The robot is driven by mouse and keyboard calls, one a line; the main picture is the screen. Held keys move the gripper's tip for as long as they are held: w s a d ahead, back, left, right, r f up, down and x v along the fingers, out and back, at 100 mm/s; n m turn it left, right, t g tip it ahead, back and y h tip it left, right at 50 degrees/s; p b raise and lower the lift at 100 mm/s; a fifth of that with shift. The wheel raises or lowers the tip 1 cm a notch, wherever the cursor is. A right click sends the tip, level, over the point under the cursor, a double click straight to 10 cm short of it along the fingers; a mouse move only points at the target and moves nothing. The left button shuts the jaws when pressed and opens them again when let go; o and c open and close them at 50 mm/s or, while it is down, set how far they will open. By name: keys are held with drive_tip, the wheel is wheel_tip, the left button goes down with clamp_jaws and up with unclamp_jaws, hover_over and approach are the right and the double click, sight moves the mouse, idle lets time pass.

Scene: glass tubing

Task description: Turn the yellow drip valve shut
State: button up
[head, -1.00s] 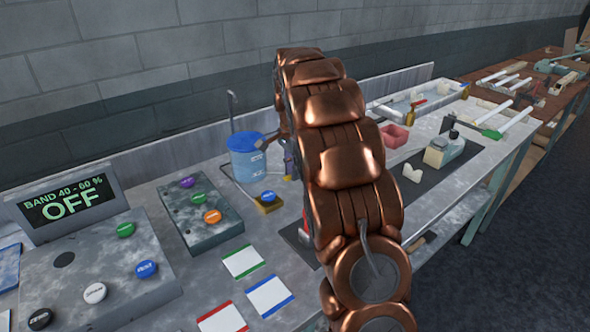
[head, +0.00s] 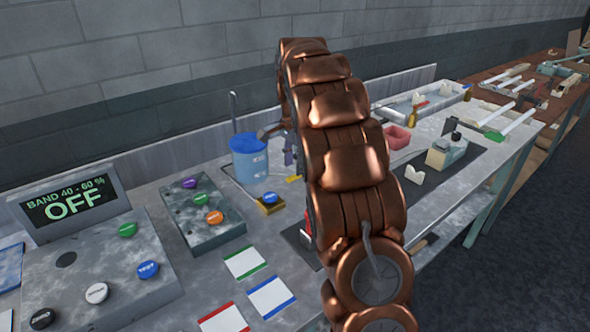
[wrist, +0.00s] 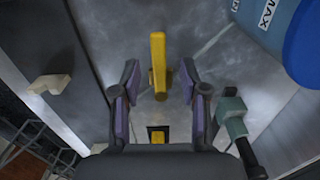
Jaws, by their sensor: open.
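The yellow drip valve shows in the wrist view as a long yellow handle (wrist: 158,66), running up the picture between the fingers. My gripper (wrist: 160,80) is open, with one purple-padded finger on each side of the handle and a visible gap on both sides. In the head view a small yellow piece (head: 294,179), likely the valve handle, shows beside my arm. My arm hides most of the valve there, and only a bit of my gripper (head: 289,155) shows. I cannot tell the height between fingers and handle.
A blue container (head: 249,158) stands left of my arm; it also shows at the wrist view's upper right (wrist: 303,45). A teal fitting (wrist: 231,115) is close to the right finger. A blue button on a yellow box (head: 270,200) sits in front. The display (head: 70,205) reads OFF.

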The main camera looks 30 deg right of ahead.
sight(295, 176)
wheel_tip(295, 176, up, 9)
idle(0.6)
drive_tip(key=shift+r, duration=0.1)
idle(0.3)
drive_tip(key=s+a+n+p, duration=0.2)
drive_tip(key=s+a+n, duration=0.6)
drive_tip(key=s+a, duration=0.7)
drive_tip(key=s+a+f+n+p, duration=0.1)
drive_tip(key=s+a+f+n, duration=0.1)
drive_tip(key=s, duration=0.6)
drive_tip(key=s+a+f+n+g, duration=0.1)
drive_tip(key=s+a+f+n, duration=0.2)
drive_tip(key=s, duration=0.5)
drive_tip(key=s+a+f+n+p, duration=0.1)
drive_tip(key=s+a+f+n, duration=0.1)
drive_tip(key=s, duration=0.5)
drive_tip(key=shift+s+a+f+n+g+p, duration=0.35)
drive_tip(key=shift+a+n, duration=0.2)
drive_tip(key=shift+n, duration=0.65)
